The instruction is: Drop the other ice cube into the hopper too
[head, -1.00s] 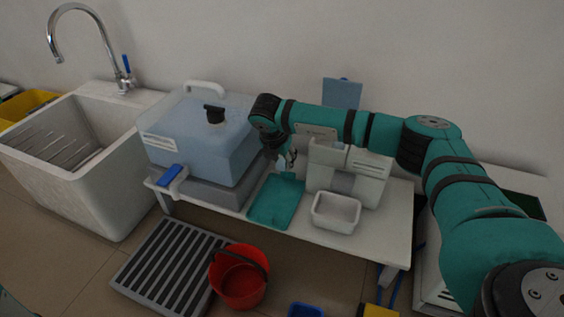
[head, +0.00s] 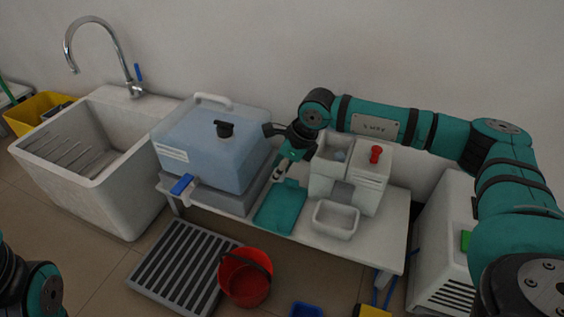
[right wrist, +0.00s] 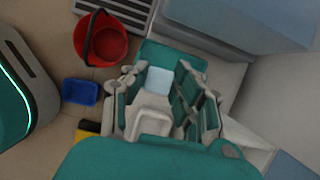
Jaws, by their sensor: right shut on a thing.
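The hopper (head: 327,143) is the open top of the white machine on the low table. A bluish cube (head: 340,155) shows inside it. My right gripper (head: 279,172) hangs left of the hopper, above the teal tray (head: 275,213), with its fingers pointing down and left. In the right wrist view its fingers are shut on a pale blue ice cube (right wrist: 159,79). The cube is apart from the hopper. Part of my left arm shows at the lower left in the head view; its gripper is out of frame.
A white bin (head: 336,219) stands before the machine, which has a red knob (head: 376,154). A red bucket (head: 245,283) and grey grate (head: 180,268) are on the floor. A sink stands at left.

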